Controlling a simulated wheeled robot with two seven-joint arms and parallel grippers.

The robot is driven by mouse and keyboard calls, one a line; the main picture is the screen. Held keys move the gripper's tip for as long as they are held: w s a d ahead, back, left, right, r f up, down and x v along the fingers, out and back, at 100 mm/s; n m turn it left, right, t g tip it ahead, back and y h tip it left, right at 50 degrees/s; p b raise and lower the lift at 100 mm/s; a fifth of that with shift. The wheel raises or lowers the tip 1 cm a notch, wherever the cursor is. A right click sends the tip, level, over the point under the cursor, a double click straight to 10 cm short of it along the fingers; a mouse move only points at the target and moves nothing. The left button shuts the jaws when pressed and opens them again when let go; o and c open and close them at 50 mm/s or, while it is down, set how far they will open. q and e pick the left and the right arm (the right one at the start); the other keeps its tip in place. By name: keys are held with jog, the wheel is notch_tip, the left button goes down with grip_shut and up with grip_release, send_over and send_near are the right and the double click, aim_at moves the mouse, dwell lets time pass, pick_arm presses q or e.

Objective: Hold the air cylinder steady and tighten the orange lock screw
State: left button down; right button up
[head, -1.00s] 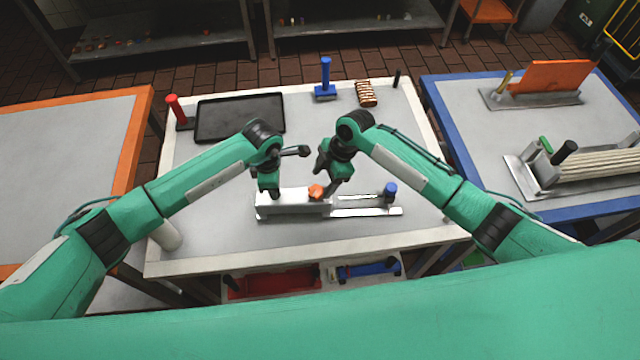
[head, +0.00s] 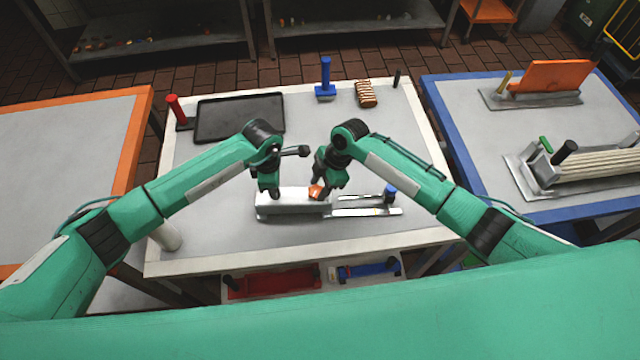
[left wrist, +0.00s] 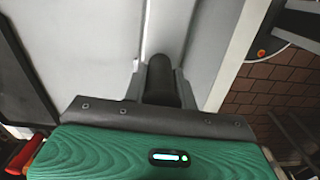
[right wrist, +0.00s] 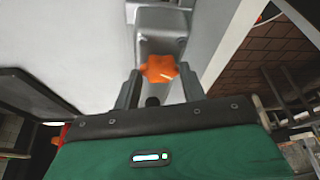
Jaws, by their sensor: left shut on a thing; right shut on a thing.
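The orange lock screw (head: 315,193) sits on the grey metal device (head: 290,207) at the middle of the table. My right gripper (head: 322,191) is shut on the screw from above. The right wrist view shows the star-shaped orange screw (right wrist: 159,69) between the fingertips, above the grey housing. My left gripper (head: 269,190) is at the left end of the device, pointing down. In the left wrist view its fingers are shut on a dark round cylinder (left wrist: 161,78), which I take as the air cylinder. In the head view that cylinder is hidden by the gripper.
A blue knob (head: 389,192) stands at the device's right end. A black tray (head: 240,117), a blue-handled tool (head: 325,82) and a brown ridged item (head: 366,93) lie at the back. A white cylinder (head: 168,236) is at the left edge. The table front is clear.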

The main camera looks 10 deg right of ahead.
jog(key=m, duration=0.2)
jog(key=m+t, duration=0.1)
jog(key=m, duration=0.1)
jog(key=m+t, duration=0.1)
jog(key=m, duration=0.1)
jog(key=shift+s, duration=0.3)
jog(key=m, duration=0.2)
jog(key=m+t+h, duration=0.1)
jog(key=m, duration=0.1)
jog(key=m+t, duration=0.1)
jog(key=m, duration=0.1)
jog(key=shift+s+a+h, duration=0.25)
jog(key=shift+h, duration=0.05)
jog(key=m, duration=0.2)
jog(key=m+t+h, duration=0.1)
jog(key=m, duration=0.1)
jog(key=m+h, duration=0.1)
jog(key=m, duration=0.1)
jog(key=shift+s+a+m, duration=0.1)
jog(key=shift+a+m, duration=0.2)
jog(key=m+h, duration=0.2)
jog(key=m, duration=0.3)
jog(key=shift+a, duration=0.15)
jog(key=shift+m, duration=0.4)
jog(key=o, duration=1)
jog(key=shift+c, duration=0.2)
